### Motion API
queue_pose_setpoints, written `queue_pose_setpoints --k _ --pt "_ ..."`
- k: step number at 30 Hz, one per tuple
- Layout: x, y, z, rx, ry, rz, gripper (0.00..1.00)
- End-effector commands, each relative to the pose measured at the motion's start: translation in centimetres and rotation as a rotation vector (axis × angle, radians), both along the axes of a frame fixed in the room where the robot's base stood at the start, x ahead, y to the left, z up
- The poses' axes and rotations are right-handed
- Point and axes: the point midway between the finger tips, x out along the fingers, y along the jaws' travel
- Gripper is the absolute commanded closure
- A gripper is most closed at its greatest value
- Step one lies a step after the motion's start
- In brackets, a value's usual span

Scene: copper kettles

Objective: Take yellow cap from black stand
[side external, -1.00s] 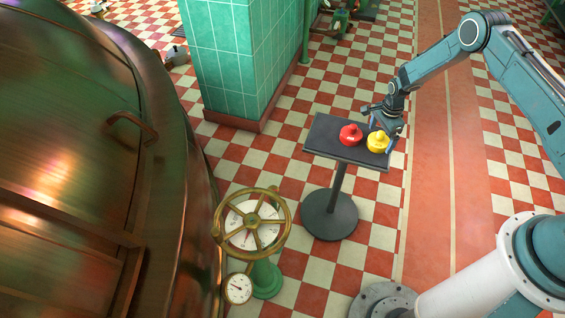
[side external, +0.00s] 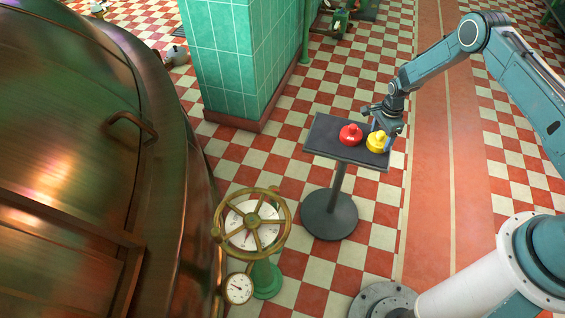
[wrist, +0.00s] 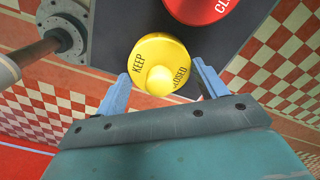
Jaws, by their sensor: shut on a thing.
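The yellow cap (side external: 376,143), round with a raised knob, sits on the right end of the black stand (side external: 322,142). In the wrist view the yellow cap (wrist: 150,52) carries the words KEEP and CLOSED on its rim. My gripper (side external: 381,127) is at the cap, its blue fingers on either side of it. In the wrist view my gripper (wrist: 160,72) is shut on the cap, with the knob between the fingers. The cap looks still at the level of the stand top; its underside is hidden.
A red cap (side external: 350,135) stands on the stand just left of the yellow one. A brass handwheel (side external: 252,222) with a gauge (side external: 238,288) is at front left, beside a large copper kettle (side external: 80,120). A green tiled pillar (side external: 235,60) rises behind the stand.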

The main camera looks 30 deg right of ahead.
Motion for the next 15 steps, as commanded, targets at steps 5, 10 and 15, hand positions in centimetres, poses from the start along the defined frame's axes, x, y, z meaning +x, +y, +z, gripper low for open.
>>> queue_pose_setpoints --k 5,10,15 --pt "0.0 0.0 0.3 0.000 -0.001 0.000 0.53" --pt "0.0 0.0 1.1 0.000 -0.001 0.000 0.53" --pt "0.1 0.0 2.9 0.000 -0.002 0.000 0.53"
